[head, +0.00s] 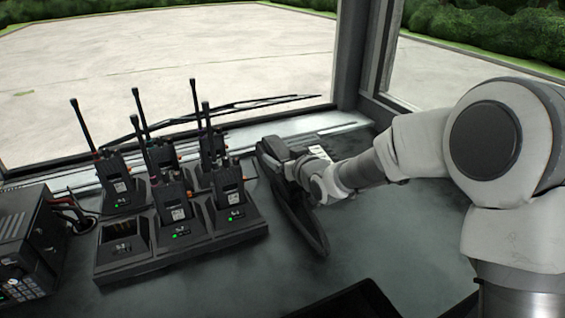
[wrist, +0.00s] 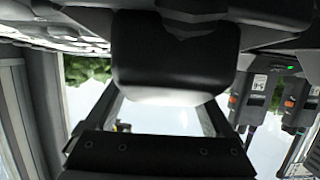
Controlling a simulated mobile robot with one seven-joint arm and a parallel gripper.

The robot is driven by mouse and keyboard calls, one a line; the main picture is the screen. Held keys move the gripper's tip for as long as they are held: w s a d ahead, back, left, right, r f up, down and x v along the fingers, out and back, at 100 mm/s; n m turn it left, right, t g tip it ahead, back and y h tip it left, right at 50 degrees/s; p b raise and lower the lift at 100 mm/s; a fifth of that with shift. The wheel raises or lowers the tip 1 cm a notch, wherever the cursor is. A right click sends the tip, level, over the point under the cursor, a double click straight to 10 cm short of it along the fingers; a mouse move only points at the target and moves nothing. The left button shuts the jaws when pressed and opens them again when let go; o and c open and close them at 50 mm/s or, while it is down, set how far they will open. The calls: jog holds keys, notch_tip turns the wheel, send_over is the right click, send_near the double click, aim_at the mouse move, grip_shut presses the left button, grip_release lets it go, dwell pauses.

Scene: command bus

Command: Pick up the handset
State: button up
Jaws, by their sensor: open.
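A long black piece (head: 302,216), which looks like the handset, lies at the middle right of the dark counter in the head view, partly covered by my wrist. My gripper (head: 293,170) is down at its far part, and its fingers are hard to make out there. In the wrist view my open gripper (wrist: 166,104) has a finger on each side, and a rounded black block (wrist: 175,55) covers the fingertips' end. The block may be the handset's end. I cannot tell whether the fingers touch it.
A black charger (head: 185,248) with several antenna radios (head: 175,200) stands left of my gripper; its front left slot is empty. A black radio unit (head: 28,245) is at far left. The windscreen frame (head: 350,55) rises behind.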

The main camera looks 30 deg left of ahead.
jog(key=shift+w+a, duration=0.1)
jog(key=shift+w, duration=0.05)
grip_shut()
dwell(0.4)
